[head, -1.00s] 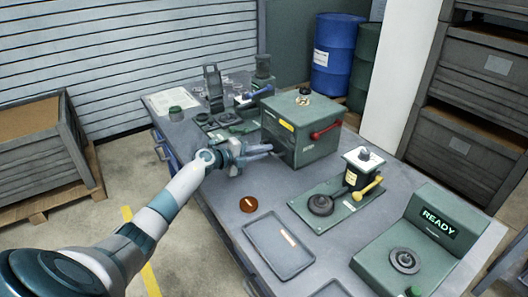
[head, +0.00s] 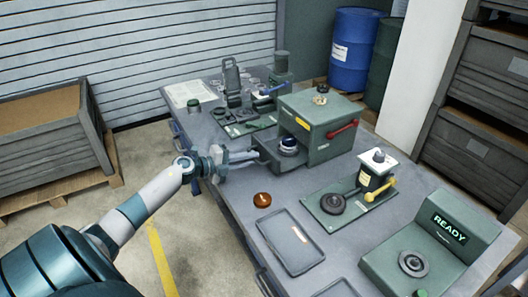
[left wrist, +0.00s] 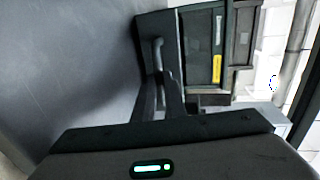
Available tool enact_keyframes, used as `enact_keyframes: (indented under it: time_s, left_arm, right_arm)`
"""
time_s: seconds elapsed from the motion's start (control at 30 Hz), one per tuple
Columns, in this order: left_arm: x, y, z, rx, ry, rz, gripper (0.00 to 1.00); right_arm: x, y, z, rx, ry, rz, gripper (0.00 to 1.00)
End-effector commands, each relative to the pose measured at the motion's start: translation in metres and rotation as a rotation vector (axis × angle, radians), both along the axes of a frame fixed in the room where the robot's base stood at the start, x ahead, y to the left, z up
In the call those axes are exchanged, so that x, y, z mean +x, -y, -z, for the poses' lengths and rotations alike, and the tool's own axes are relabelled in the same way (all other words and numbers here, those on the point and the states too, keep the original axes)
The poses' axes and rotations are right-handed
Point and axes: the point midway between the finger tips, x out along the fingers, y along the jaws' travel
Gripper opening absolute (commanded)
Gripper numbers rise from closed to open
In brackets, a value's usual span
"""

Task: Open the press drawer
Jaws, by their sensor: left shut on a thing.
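The press is a green box (head: 325,118) with a red lever (head: 342,129) on the table. Its drawer (head: 268,157) stands out from the side facing my left arm, and a dark round part with a shiny blue-white top (head: 288,146) sits in it. My left gripper (head: 254,156) is at the drawer's outer end. In the left wrist view its fingers (left wrist: 160,95) are closed around the drawer's grey handle (left wrist: 157,50). The drawer's inside is mostly hidden in that view. My right gripper is not in view.
A brown disc (head: 262,199) and a grey tray (head: 290,242) lie in front of the press. A green fixture with a yellow lever (head: 380,190) and a READY station (head: 430,245) stand to the right. Small tools and a document (head: 190,93) lie behind.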

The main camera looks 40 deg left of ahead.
Motion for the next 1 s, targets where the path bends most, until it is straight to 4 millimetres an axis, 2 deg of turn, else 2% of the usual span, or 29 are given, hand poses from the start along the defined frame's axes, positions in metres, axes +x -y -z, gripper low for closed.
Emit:
enact_keyframes:
  time_s: [0.1, 0.23, 0.67, 0.7, 0.77, 1.0]
  left_arm:
    - [-0.019, -0.007, 0.001, 0.001, -0.003, 0.000, 0.00]
    - [-0.030, -0.013, 0.001, 0.000, -0.001, 0.000, 0.00]
    - [-0.035, -0.015, 0.000, 0.000, 0.001, 0.000, 0.00]
    - [-0.035, -0.015, 0.000, 0.000, 0.001, 0.000, 0.13]
    - [-0.035, -0.015, 0.000, 0.000, 0.001, 0.000, 0.27]
    - [-0.035, -0.015, 0.000, 0.000, 0.001, 0.000, 0.29]
  right_arm:
    - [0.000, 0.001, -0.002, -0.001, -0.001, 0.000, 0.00]
    - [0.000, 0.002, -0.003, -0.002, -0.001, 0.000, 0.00]
    - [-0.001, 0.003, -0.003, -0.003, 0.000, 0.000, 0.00]
    - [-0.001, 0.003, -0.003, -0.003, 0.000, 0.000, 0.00]
    - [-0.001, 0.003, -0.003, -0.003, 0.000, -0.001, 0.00]
    - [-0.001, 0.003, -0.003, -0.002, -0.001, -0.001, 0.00]
